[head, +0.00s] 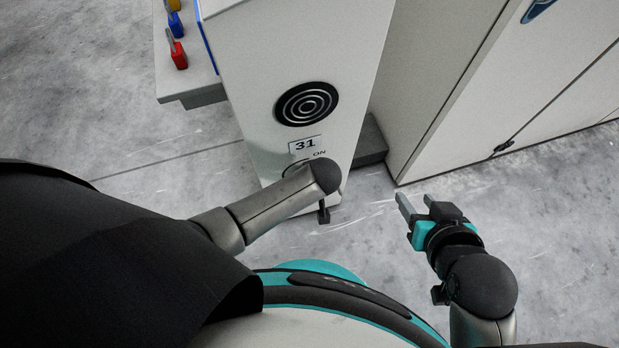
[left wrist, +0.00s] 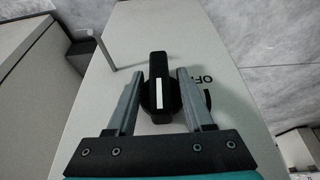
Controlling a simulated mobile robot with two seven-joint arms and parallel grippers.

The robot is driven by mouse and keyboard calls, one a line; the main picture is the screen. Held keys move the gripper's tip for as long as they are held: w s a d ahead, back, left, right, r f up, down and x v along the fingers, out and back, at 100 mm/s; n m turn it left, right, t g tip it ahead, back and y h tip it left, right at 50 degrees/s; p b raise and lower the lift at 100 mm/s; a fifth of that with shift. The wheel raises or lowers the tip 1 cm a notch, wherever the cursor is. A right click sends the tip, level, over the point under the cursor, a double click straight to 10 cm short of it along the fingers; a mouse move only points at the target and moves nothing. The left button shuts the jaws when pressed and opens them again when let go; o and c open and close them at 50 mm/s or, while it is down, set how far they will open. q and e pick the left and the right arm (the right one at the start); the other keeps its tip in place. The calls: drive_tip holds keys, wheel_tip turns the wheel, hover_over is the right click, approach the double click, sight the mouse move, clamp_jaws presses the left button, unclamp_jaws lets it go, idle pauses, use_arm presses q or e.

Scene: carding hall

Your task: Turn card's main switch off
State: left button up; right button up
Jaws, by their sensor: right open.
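The card's main switch is a black knob (left wrist: 160,82) with a white mark on its handle. In the left wrist view it stands on a pale panel (left wrist: 125,25), with lettering beginning "OF" (left wrist: 207,79) to its right. My left gripper (left wrist: 160,92) has its two fingers apart, one on each side of the knob, with small gaps showing. In the head view my left arm covers most of the switch, below the "31" plate (head: 305,146) and the "ON" label (head: 319,154). My right gripper (head: 418,208) is open and empty, right of the panel.
A round black ringed disc (head: 306,104) sits above the plate. A ledge (head: 186,88) at the upper left carries red (head: 179,55), blue and yellow padlock-like items. A large pale cabinet (head: 455,95) stands at the right. Grey floor (head: 560,215) is clear around my right gripper.

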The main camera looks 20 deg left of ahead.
use_arm(q)
clamp_jaws()
idle(0.5)
